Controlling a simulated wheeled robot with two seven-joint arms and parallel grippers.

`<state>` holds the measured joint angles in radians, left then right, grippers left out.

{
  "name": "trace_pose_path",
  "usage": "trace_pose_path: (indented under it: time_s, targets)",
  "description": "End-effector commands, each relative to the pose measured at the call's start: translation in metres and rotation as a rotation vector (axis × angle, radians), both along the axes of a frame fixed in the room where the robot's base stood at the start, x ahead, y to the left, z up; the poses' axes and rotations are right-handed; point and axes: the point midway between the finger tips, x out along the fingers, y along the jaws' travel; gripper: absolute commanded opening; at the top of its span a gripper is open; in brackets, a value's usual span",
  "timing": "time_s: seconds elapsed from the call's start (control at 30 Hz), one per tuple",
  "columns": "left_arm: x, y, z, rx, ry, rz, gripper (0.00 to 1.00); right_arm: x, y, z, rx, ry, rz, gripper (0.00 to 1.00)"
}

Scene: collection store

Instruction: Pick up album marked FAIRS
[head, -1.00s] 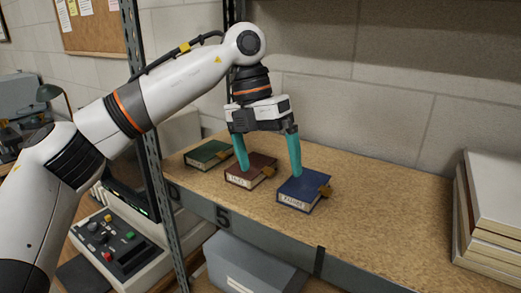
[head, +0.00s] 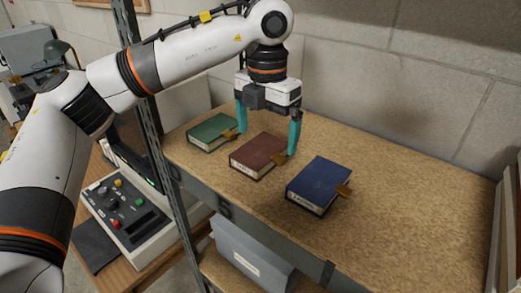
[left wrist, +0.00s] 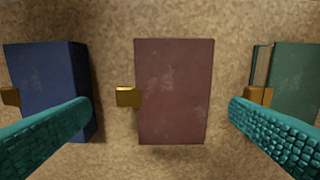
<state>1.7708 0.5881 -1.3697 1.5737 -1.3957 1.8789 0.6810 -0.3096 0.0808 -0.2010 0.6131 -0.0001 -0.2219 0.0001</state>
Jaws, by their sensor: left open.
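Three albums lie flat on the chipboard shelf. The blue album (head: 320,180) is at the right, the dark red album (head: 260,153) in the middle and the green album (head: 211,131) at the left. Each has a pale spine label and a brass-coloured tab; the labels are too small to read surely, so I cannot tell which says FAIRS. My left gripper (head: 267,143) is open and empty, with teal fingers pointing down over the red album. In the left wrist view, the red album (left wrist: 173,92) lies between the fingers, with the blue album (left wrist: 45,80) left and the green album (left wrist: 295,80) right.
A metal shelf post (head: 150,120) stands left of the albums. Pale stacked volumes (head: 508,235) stand at the far right. A grey box (head: 250,258) sits on the lower shelf. The shelf right of the blue album is clear.

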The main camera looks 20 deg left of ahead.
Motion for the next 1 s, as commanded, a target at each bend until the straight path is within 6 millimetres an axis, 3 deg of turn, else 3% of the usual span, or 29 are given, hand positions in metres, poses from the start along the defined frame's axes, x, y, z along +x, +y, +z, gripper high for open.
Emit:
trace_pose_path:
  time_s: [0.1,0.2,0.33,0.57,0.83,1.0]
  targets:
    - [0.001,0.003,-0.012,0.002,0.006,0.001,1.00,0.017,0.001,0.020,0.003,-0.026,0.000,0.32]
    - [0.002,0.003,-0.029,0.001,0.004,0.000,1.00,0.023,0.002,0.027,0.004,-0.036,0.000,0.32]
    - [0.002,0.003,-0.042,0.000,0.001,0.001,1.00,0.020,0.002,0.030,0.004,-0.032,0.000,0.32]
    - [0.002,0.003,-0.046,0.000,0.000,0.001,1.00,0.010,0.002,0.028,0.004,-0.017,-0.001,0.32]
    - [0.002,0.003,-0.045,0.000,0.000,0.001,0.59,0.009,0.002,0.028,0.002,-0.015,-0.001,0.32]
    - [0.002,0.003,-0.045,0.000,-0.001,0.001,0.57,0.009,0.002,0.028,0.002,-0.015,-0.002,0.32]
